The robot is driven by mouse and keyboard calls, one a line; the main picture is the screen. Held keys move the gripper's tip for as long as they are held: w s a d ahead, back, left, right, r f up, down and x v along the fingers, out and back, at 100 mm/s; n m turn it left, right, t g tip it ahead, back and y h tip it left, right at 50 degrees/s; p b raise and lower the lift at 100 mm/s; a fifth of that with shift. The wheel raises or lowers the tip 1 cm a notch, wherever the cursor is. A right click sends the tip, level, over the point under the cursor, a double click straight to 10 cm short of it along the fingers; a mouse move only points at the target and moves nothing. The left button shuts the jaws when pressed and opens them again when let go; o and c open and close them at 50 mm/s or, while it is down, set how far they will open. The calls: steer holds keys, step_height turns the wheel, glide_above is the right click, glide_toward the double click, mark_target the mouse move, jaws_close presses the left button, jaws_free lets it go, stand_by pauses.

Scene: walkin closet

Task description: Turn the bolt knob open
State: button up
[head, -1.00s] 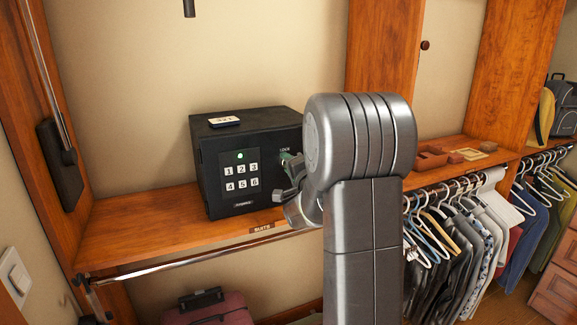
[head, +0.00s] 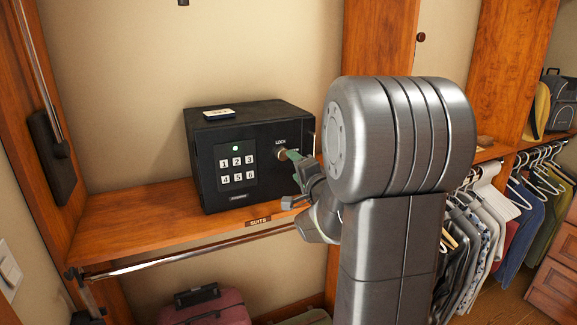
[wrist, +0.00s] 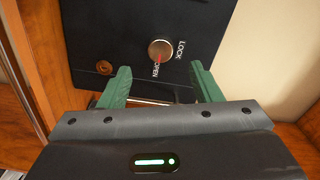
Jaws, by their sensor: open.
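The black safe (head: 215,145) stands on the wooden shelf, its keypad door facing me and a green light lit. The bolt knob (wrist: 160,50) is a round metal knob with a red mark. In the wrist view, LOCK is printed to its right and OPEN just below it, and the red mark lies on the OPEN side. In the head view the knob (head: 281,154) shows just left of my fingers. My gripper (wrist: 160,84) is open, with its green fingers on either side below the knob and nothing between them.
A small tag (head: 219,114) lies on top of the safe. The wooden shelf (head: 120,228) is bare to the left of the safe. A metal rail (head: 190,252) runs under its front edge. Hanging clothes (head: 480,235) are on the right, and a pink suitcase (head: 210,307) is below.

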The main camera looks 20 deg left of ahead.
mark_target(283, 156)
steer(key=v, duration=0.6)
steer(key=shift+b, duration=0.35)
steer(key=p+x, duration=0.3)
steer(key=x, duration=1.1)
steer(key=shift+s, duration=0.1)
